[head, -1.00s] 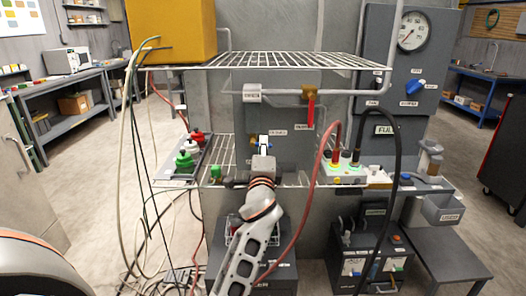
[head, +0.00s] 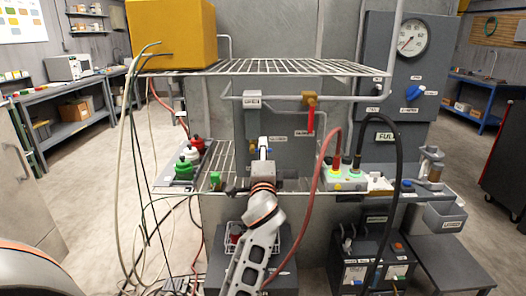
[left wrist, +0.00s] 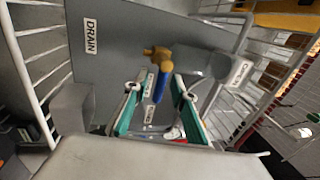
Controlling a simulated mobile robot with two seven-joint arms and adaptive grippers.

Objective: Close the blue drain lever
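The drain valve shows in the left wrist view with a brass body (left wrist: 155,52) and a blue lever (left wrist: 159,88) beside a DRAIN label (left wrist: 91,36). My left gripper (left wrist: 158,92) is open, its two teal-padded fingers standing either side of the lever. The lever's free end appears between the fingers, with gaps on both sides; I cannot tell its exact depth. In the head view my left gripper (head: 263,148) points at the grey panel and hides most of the lever. My right gripper is not in view.
A red-handled valve (head: 310,115) hangs from the pipe to the right. A wire shelf (head: 290,68) spans above. A red hose (head: 322,195) and a black hose (head: 398,165) loop right of my arm.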

